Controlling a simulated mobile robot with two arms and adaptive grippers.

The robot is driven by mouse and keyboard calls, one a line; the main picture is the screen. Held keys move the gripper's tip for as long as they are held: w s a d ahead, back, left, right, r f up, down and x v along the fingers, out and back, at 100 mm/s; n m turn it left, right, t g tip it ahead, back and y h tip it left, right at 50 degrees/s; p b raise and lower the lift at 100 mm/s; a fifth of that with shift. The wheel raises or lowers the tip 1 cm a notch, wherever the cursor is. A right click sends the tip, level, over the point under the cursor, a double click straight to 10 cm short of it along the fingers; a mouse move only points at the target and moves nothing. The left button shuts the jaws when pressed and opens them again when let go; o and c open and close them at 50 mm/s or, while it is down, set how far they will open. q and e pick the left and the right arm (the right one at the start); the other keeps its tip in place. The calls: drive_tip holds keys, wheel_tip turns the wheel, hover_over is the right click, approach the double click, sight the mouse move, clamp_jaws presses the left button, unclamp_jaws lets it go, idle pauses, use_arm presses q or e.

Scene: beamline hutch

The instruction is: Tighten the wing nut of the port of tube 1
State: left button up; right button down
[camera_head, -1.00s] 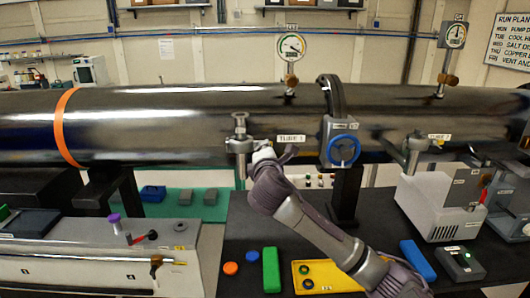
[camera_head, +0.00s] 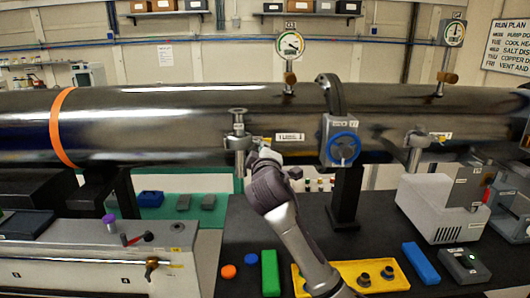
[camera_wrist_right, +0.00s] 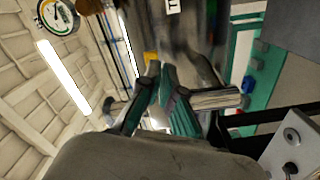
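The port of tube 1 (camera_head: 238,135) is a metal fitting on the front of the large dark tube (camera_head: 190,120), left of the TUBE 1 label (camera_head: 290,137). My right gripper (camera_head: 262,153) is at the lower right side of this port; in the head view its fingers are small and partly hidden by the wrist. In the right wrist view its two fingers (camera_wrist_right: 159,72) lean together with their tips close. A metal cylinder (camera_wrist_right: 215,99) shows just beside them. I cannot make out the wing nut or whether it is between the tips. My left gripper is not in view.
A blue-ringed valve (camera_head: 343,149) stands right of the port, and another port (camera_head: 416,142) lies farther right. A gauge (camera_head: 290,45) rises above the tube. On the dark bench below are a green block (camera_head: 270,272), a yellow tray (camera_head: 390,268) and a blue block (camera_head: 420,263).

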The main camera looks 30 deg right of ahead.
drive_tip(key=shift+a+f+m, duration=0.1)
drive_tip(key=shift+f+m, duration=0.25)
drive_tip(key=shift+m, duration=0.25)
drive_tip(key=c, duration=1.7)
unclamp_jaws()
drive_tip(key=shift+o, duration=0.3)
drive_tip(key=shift+r, duration=0.1)
drive_tip(key=shift+s, duration=0.1)
drive_tip(key=v, duration=1.2)
